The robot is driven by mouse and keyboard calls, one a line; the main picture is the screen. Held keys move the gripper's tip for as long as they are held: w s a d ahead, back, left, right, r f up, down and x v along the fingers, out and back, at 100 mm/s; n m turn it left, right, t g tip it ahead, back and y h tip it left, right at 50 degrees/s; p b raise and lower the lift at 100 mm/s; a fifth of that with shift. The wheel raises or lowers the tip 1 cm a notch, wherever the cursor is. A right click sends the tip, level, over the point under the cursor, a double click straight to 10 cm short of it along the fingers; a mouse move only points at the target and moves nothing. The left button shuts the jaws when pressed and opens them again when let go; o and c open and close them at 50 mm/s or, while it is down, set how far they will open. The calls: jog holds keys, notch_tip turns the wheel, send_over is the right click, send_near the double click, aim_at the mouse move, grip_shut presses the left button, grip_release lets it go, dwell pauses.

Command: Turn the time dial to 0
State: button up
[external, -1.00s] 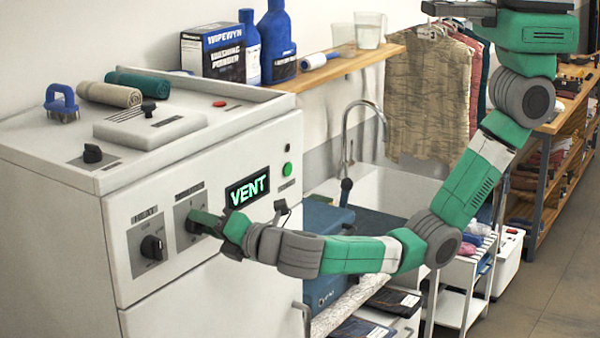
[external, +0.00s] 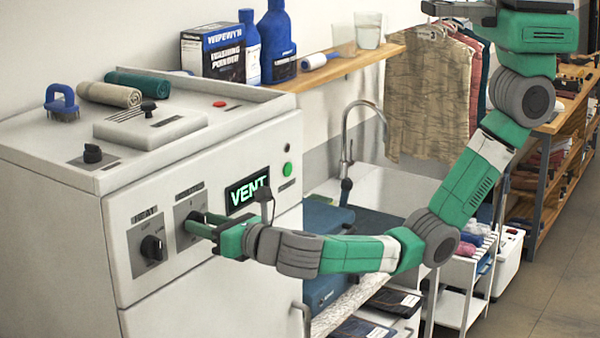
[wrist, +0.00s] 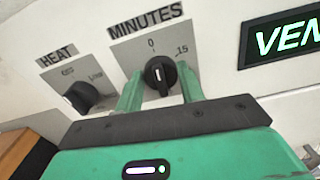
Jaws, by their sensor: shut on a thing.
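The time dial (wrist: 159,76) is a black round knob with a white pointer line, on a grey plate marked MINUTES in the wrist view. A 0 stands above it and a 15 to its upper right. The pointer line points up, close to the 0. My gripper (wrist: 160,86) has one green finger on each side of the knob and is shut on it. In the external view my gripper (external: 196,221) reaches the front panel of the white machine (external: 75,210) from the right. The fingers and wrist partly hide the dial there.
A HEAT knob (external: 152,248) sits just left of the time dial. A lit VENT display (external: 248,192) is to its right, with a green button (external: 287,169) beyond. A sink tap (external: 347,150) and blue boxes stand right of the machine.

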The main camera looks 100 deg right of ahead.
jog(key=shift+n, duration=0.5)
jog(key=o, duration=0.9)
jog(key=shift+o, duration=0.2)
jog(key=b+v, duration=0.1)
jog(key=v, duration=0.7)
jog(key=shift+b, duration=0.4)
jog(key=shift+d, duration=0.1)
